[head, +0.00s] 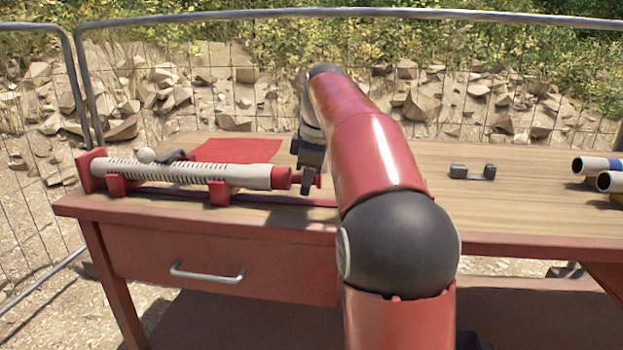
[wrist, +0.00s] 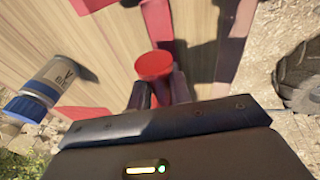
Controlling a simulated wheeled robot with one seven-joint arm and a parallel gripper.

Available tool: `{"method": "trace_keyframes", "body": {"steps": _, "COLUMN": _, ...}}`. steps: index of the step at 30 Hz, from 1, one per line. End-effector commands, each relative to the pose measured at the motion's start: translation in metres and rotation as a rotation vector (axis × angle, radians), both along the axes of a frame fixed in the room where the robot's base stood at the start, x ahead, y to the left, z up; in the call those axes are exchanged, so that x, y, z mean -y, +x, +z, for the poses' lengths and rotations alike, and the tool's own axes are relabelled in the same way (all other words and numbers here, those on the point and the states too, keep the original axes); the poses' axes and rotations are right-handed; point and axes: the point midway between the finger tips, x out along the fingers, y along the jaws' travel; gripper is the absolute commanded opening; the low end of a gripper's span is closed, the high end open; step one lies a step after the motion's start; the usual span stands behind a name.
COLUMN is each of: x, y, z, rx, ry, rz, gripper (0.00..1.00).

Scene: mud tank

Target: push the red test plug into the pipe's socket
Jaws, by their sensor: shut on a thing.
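My gripper (head: 307,182) is just right of the socket, fingers pointing down and shut on the red test plug (head: 318,181). The plug lines up with the pipe, and its left end is at the socket mouth. I cannot tell whether it is inside. In the wrist view the plug's round red face (wrist: 153,65) shows at the fingertips (wrist: 160,88). The socket is not clearly seen there.
Red cradles (head: 218,192) and a red end block (head: 91,170) hold the pipe. A red cloth (head: 237,150) lies behind it. A small dark bracket (head: 472,172) and blue-banded tubes (head: 598,164) are on the right. A blue-capped cylinder (wrist: 48,88) shows in the wrist view.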

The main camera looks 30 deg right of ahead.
Motion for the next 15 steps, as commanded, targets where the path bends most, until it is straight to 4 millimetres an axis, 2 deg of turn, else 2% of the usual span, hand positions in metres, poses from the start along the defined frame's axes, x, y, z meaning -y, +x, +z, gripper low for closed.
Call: {"method": "trace_keyframes", "body": {"steps": 15, "x": -0.013, "y": 0.009, "z": 0.001, "rx": 0.001, "ry": 0.000, "rz": 0.001, "gripper": 0.05}}
